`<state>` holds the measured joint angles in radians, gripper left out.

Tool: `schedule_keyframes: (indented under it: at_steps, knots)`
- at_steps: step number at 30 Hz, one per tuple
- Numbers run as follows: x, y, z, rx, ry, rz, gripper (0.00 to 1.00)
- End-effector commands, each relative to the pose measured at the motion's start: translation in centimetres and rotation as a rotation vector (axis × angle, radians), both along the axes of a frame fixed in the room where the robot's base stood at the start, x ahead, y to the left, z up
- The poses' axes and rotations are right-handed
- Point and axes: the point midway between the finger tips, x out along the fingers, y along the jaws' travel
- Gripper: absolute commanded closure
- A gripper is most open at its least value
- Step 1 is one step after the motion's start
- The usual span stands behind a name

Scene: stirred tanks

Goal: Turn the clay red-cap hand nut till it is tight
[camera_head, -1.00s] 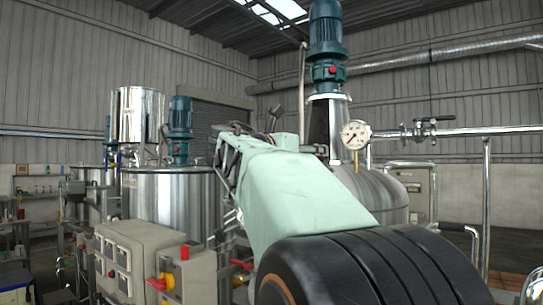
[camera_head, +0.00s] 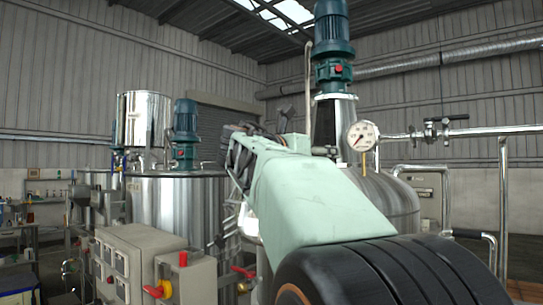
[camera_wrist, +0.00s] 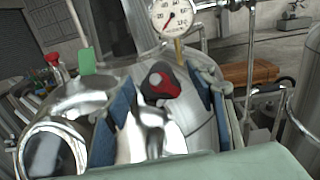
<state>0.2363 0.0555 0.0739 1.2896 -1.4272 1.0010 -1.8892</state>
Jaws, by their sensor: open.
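In the wrist view a dark hand nut with a red cap (camera_wrist: 161,80) sits upon the shiny metal vessel top, below the dial gauge (camera_wrist: 172,16). My gripper (camera_wrist: 163,92) is open, with one blue-padded finger to the left of the nut and one to the right in the picture. Both fingers appear apart from it; I cannot tell how far the nut lies beyond the tips. In the head view the nut is not seen, and my pale green arm covers the middle.
A steel tank (camera_head: 170,210) stands at left, with a grey control box (camera_head: 125,262) in front. The pressure gauge (camera_head: 363,136) and a horizontal pipe with a valve (camera_head: 430,131) stand right of my arm. A green-capped motor column (camera_head: 331,60) rises behind.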

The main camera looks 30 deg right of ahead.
Motion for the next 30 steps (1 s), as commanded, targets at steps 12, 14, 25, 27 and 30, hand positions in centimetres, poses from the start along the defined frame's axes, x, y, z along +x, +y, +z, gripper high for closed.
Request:
schedule_keyframes:
  at_steps: [12,14,25,27,30]
  knots:
    - [0.0,-0.01,-0.01,0.0,0.0,0.0,0.9]
    - [0.0,-0.01,-0.01,0.0,0.0,0.0,0.91]
    - [0.16,0.08,0.13,0.029,-0.067,-0.046,0.91]
    - [0.22,0.08,0.16,0.044,-0.101,-0.07,0.91]
    - [0.26,0.09,0.31,0.068,-0.161,-0.111,0.91]
